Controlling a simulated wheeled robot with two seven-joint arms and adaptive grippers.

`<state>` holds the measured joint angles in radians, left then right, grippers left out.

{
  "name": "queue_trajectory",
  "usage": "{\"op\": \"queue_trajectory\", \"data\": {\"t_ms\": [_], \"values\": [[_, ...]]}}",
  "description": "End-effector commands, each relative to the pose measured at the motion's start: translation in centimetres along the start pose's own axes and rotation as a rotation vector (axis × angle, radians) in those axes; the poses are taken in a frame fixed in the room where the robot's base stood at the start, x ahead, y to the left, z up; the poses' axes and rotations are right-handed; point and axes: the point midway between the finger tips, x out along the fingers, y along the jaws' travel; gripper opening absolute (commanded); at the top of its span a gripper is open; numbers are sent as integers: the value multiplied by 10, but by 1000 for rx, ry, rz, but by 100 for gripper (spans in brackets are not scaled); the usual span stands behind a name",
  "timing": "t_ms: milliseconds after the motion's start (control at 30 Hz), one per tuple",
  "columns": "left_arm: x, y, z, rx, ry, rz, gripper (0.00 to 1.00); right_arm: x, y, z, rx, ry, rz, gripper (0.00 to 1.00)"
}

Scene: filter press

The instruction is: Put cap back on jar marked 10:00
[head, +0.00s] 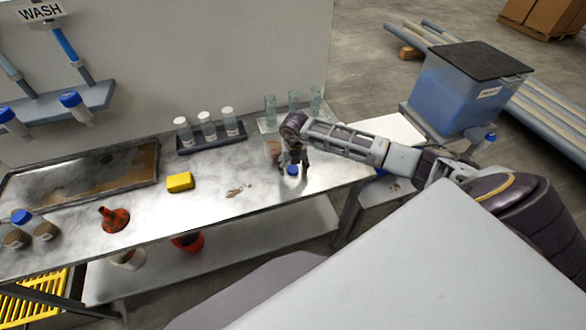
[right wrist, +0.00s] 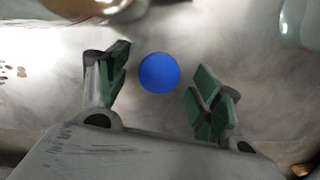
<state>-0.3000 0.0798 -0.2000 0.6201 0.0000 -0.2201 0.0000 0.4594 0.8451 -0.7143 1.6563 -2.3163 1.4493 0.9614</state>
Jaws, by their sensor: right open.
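A blue cap (head: 292,170) lies on the metal table near its right end. It also shows as a round blue disc in the right wrist view (right wrist: 159,72). My right gripper (head: 293,166) is open above the cap, with its green-padded fingers (right wrist: 163,92) on either side of it, apart from it. A jar with brownish contents (head: 273,149) stands just behind the gripper, partly hidden by it. More jars with brown contents (head: 46,231) stand at the table's left end, near a blue cap (head: 21,216). No 10:00 mark is readable. My left gripper is out of view.
A dark rack with white-capped bottles (head: 208,130) and clear glass cylinders (head: 293,101) stand at the back. A yellow sponge (head: 180,182), a red funnel (head: 114,219) and a dirty tray (head: 80,184) are further left. The table's front middle is mostly clear.

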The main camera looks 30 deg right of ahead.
Motion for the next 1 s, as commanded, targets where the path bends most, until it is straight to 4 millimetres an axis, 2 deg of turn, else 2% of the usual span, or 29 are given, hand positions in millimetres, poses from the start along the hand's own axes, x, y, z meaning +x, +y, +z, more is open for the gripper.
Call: {"op": "queue_trajectory", "data": {"t_ms": [533, 800, 1000], "values": [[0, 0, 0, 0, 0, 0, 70, 3, 0, 0, 0, -1, 1, 66], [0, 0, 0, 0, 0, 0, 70, 3, 0, 0, 0, -1, 1, 32], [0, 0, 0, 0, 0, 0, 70, 3, 0, 0, 0, -1, 1, 31]]}}
